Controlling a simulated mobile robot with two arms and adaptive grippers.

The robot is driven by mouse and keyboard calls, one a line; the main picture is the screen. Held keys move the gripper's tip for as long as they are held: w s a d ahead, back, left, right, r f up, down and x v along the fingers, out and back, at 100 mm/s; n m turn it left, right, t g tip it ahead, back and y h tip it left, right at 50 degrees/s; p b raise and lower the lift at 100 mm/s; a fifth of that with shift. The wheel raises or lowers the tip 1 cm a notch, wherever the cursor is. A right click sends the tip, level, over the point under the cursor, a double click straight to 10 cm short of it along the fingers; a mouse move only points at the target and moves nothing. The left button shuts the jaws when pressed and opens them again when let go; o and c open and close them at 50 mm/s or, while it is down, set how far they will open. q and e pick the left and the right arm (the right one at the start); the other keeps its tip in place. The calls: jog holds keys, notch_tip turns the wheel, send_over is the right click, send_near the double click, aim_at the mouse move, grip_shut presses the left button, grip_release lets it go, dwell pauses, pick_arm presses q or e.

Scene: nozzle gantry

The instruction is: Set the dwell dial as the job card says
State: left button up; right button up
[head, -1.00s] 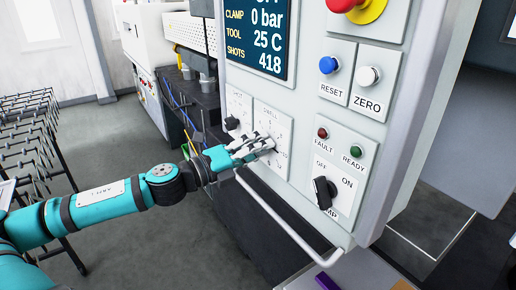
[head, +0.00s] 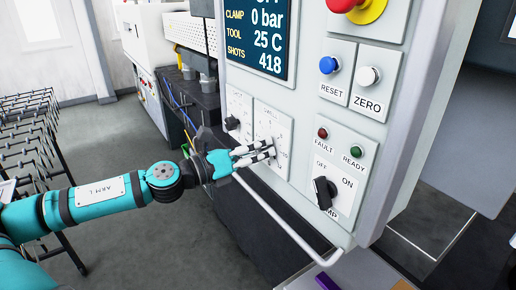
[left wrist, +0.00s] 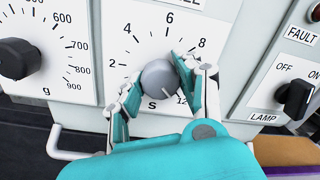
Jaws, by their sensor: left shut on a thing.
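The dwell dial (left wrist: 160,79) is a round grey knob on a white plate marked from about 2 to 12 with an "S" below. In the left wrist view a pale mark on its lower right edge lies toward the 12, partly hidden by a finger. My left gripper (left wrist: 158,88) is shut on the knob, one finger on its left and one on its right. In the head view the gripper (head: 270,151) covers the knob on the dwell plate (head: 270,118). I see no readable job card. My right gripper is not in view.
A black dial (head: 232,123) in grams sits left of the dwell plate. The black lamp switch (head: 324,193), RESET button (head: 328,65) and ZERO button (head: 369,76) are to the right. A pale rail (head: 285,222) runs below the panel. A wire rack (head: 30,130) stands left.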

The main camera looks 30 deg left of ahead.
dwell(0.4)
pick_arm(q)
jog(key=o, duration=1.2)
jog(key=shift+c, duration=0.2)
jog(key=v, duration=1.2)
jog(key=shift+w, duration=0.1)
